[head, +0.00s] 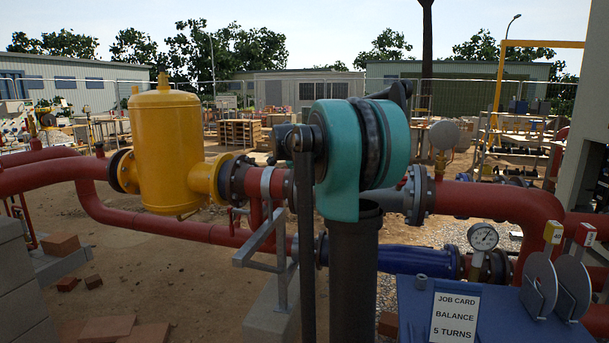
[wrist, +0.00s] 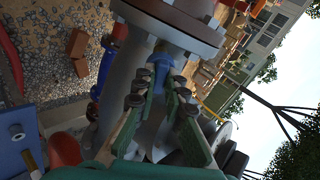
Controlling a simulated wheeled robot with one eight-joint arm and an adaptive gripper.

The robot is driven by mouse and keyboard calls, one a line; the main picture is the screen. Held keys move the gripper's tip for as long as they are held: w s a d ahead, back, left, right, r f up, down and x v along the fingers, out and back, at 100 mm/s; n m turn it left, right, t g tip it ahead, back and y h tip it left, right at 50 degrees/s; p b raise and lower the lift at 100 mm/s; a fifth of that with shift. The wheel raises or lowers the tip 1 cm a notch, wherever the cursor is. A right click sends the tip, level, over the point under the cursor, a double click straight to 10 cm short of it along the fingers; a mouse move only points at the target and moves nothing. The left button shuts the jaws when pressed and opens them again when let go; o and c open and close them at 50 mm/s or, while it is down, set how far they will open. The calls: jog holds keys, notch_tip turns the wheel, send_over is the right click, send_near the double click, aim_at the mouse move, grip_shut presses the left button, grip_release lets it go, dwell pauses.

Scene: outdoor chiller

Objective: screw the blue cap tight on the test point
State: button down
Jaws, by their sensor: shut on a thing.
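In the wrist view the blue cap (wrist: 161,60) sits between the fingertips of my gripper (wrist: 164,79), close to a grey flanged pipe (wrist: 188,28). The test point under the cap is hidden, so I cannot tell how far the cap is seated. In the head view my own arm stands in the middle and hides the gripper, the cap and the test point.
Red pipework (head: 490,202) runs across with a yellow vessel (head: 165,150) and a grey flange (head: 418,196). A pressure gauge (head: 482,237) stands at right. A blue stand (head: 413,308) carries a job card (head: 455,315) and grey discs (head: 539,286).

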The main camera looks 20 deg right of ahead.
jog(key=shift+m, duration=0.4)
jog(key=c, duration=1.5)
grip_release()
jog(key=shift+o, duration=0.4)
